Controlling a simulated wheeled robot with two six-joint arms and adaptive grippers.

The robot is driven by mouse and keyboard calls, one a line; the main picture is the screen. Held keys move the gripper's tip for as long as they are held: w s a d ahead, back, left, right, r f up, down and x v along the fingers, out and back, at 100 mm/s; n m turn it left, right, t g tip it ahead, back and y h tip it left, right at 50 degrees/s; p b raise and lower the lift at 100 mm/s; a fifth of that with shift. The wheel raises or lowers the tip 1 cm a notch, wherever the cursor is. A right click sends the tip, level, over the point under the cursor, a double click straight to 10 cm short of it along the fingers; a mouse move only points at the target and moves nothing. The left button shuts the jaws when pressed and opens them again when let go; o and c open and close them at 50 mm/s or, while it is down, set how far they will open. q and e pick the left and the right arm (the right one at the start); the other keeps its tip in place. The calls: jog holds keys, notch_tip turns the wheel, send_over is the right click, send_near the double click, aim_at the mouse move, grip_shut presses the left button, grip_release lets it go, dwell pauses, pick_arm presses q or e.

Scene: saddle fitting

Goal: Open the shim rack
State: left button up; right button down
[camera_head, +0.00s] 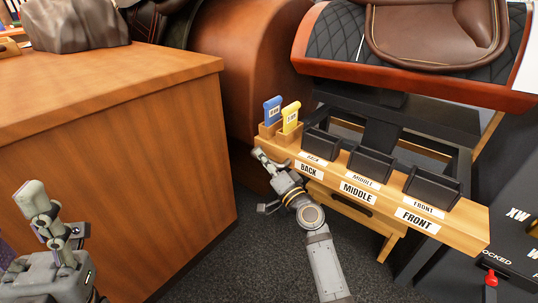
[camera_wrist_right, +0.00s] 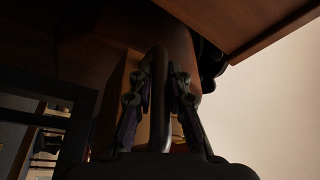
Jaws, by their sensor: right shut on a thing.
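The wooden shim rack (camera_head: 465,226) has three black bins above labels BACK, MIDDLE and FRONT. A blue shim tag (camera_head: 273,111) and a yellow shim tag (camera_head: 290,118) stand upright in holders at its left end. A dark pull (camera_head: 350,205) shows on the front below the MIDDLE label. My right gripper (camera_head: 262,180) is at the rack's left end, below the tags. In the right wrist view its fingers close on a dark upright handle (camera_wrist_right: 160,95); the head view hides this handle. My left gripper (camera_head: 42,208) is at the lower left, away from the rack; its jaw opening is unclear.
A wooden cabinet (camera_head: 120,130) fills the left side. A brown leather saddle (camera_head: 435,30) on a quilted stand is behind the rack. A black box (camera_head: 515,235) with white lettering is at the right. Dark carpet (camera_head: 265,255) lies open below the rack.

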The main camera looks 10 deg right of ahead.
jog(key=shift+s+a, duration=0.15)
jog(key=c, duration=1.3)
grip_release()
jog(key=v, duration=1.2)
